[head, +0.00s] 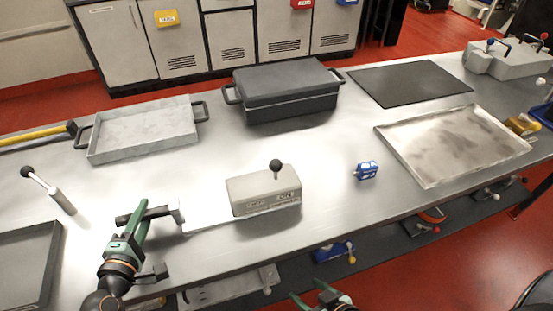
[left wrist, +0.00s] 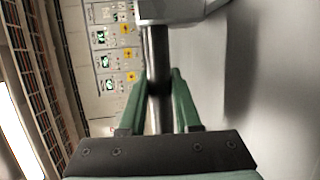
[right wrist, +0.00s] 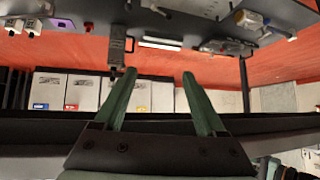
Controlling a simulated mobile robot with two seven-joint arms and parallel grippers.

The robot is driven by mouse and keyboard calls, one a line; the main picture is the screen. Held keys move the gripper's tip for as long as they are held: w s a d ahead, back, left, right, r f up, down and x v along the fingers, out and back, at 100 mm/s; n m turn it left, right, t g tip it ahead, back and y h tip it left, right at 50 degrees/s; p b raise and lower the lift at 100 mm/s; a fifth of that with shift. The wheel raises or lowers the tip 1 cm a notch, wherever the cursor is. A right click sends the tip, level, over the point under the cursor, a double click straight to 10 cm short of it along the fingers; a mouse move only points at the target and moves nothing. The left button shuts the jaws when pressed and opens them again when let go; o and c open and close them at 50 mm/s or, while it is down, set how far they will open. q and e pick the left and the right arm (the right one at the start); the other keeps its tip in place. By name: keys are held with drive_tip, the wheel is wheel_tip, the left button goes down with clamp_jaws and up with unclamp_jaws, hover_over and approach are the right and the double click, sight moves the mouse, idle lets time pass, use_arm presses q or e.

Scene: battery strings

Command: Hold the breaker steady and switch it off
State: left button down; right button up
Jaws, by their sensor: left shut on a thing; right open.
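The breaker (head: 262,194) is a grey box on the table, with a black-knobbed lever (head: 276,167) on top and the word ON on its front. A flat plate (head: 207,221) runs from its left side to an upright grey end block with a dark bar handle (head: 163,211). My left gripper (head: 143,212) is shut on this bar. The bar (left wrist: 158,75) stands between its green fingers in the left wrist view. My right gripper (head: 318,291) is low at the bottom edge of the head view, off the table's front. Its fingers (right wrist: 158,88) are open and empty.
A blue block (head: 367,170) lies right of the breaker. A dark lidded case (head: 285,108), a grey tray (head: 92,157) and a shallow metal tray (head: 388,135) stand behind. A black-knobbed lever (head: 50,190) is at left. Bare table lies around the breaker.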

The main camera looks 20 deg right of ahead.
sight(266, 172)
drive_tip(key=shift+c, duration=0.3)
drive_tip(key=a+r+n+g+y, duration=0.2)
drive_tip(key=a+r+n+y, duration=0.3)
drive_tip(key=a+r+y, duration=0.85)
drive_tip(key=w+d+r+t+h, duration=0.1)
drive_tip(key=w+d+r, duration=0.1)
drive_tip(key=w+d+r+t+h, duration=0.1)
drive_tip(key=w+d+r, duration=0.1)
drive_tip(key=d, duration=0.1)
drive_tip(key=w+d+r+m+t+h, duration=0.1)
drive_tip(key=w+d+h, duration=0.1)
drive_tip(key=w, duration=0.1)
drive_tip(key=shift+d+r+t, duration=0.4)
drive_tip(key=w+d+r+m+t+h, duration=0.2)
drive_tip(key=w+d+r+t, duration=0.25)
drive_tip(key=w+d, duration=0.35)
drive_tip(key=shift+g, duration=0.25)
drive_tip(key=x, duration=1)
drive_tip(key=shift+w+d+r, duration=0.15)
drive_tip(key=shift+r, duration=0.15)
